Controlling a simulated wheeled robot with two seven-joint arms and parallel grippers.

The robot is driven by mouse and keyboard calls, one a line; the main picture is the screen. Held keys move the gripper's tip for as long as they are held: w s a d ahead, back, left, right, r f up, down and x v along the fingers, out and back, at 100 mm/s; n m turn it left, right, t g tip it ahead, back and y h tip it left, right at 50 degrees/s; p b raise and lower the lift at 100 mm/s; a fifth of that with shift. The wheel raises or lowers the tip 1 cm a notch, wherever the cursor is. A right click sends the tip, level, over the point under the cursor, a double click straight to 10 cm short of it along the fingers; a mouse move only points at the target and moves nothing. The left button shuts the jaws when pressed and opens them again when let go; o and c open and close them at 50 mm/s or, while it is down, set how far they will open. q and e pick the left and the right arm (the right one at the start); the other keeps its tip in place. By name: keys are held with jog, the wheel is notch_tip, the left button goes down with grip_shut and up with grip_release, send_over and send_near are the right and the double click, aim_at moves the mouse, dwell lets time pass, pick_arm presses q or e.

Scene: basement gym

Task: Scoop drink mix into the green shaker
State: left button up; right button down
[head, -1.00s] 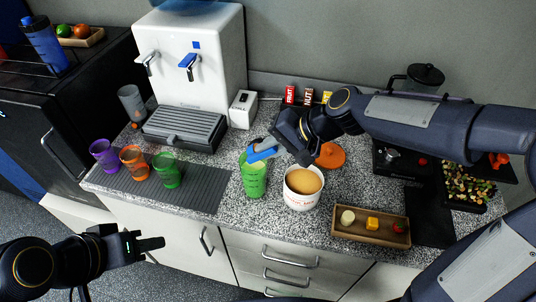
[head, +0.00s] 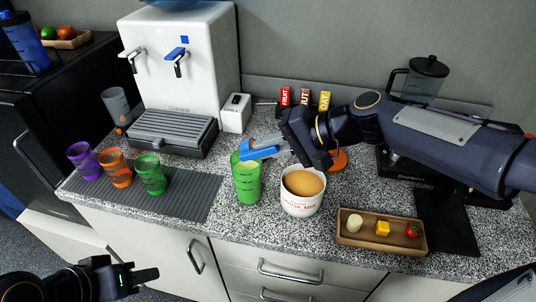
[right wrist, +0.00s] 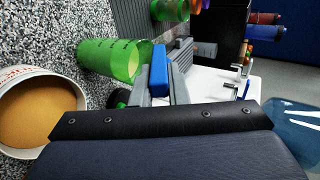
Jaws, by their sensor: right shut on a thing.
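The green shaker (head: 247,182) stands upright and open on the granite counter. In the right wrist view it shows sideways (right wrist: 105,60). The white drink mix tub (head: 301,205), filled with tan powder (head: 303,182), stands just right of it. My right gripper (head: 265,149) is shut on a blue piece (head: 259,154), apparently the scoop's handle, over the shaker's rim. The blue piece also shows between the fingers in the right wrist view (right wrist: 159,70). The scoop's bowl and any powder in it are hidden. My left gripper (head: 145,277) hangs low, in front of the cabinets; its finger gap is unclear.
Purple (head: 84,160), orange (head: 115,167) and green (head: 151,174) cups stand left on a grey mat (head: 190,197). The water dispenser (head: 182,75) stands behind. A wooden tray (head: 381,240) holds small foods at right. An orange lid (head: 340,160) lies behind the tub.

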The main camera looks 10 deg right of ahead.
jog(key=y+b, duration=0.1)
jog(key=b, duration=0.3)
jog(key=f+t+y+b, duration=0.1)
jog(key=b, duration=0.4)
jog(key=f+y+b, duration=0.1)
jog(key=b, duration=0.4)
jog(key=shift+s+d+f+y, duration=0.1)
jog(key=shift+s+d+y, duration=0.05)
jog(key=shift+d+y, duration=0.25)
dwell(0.7)
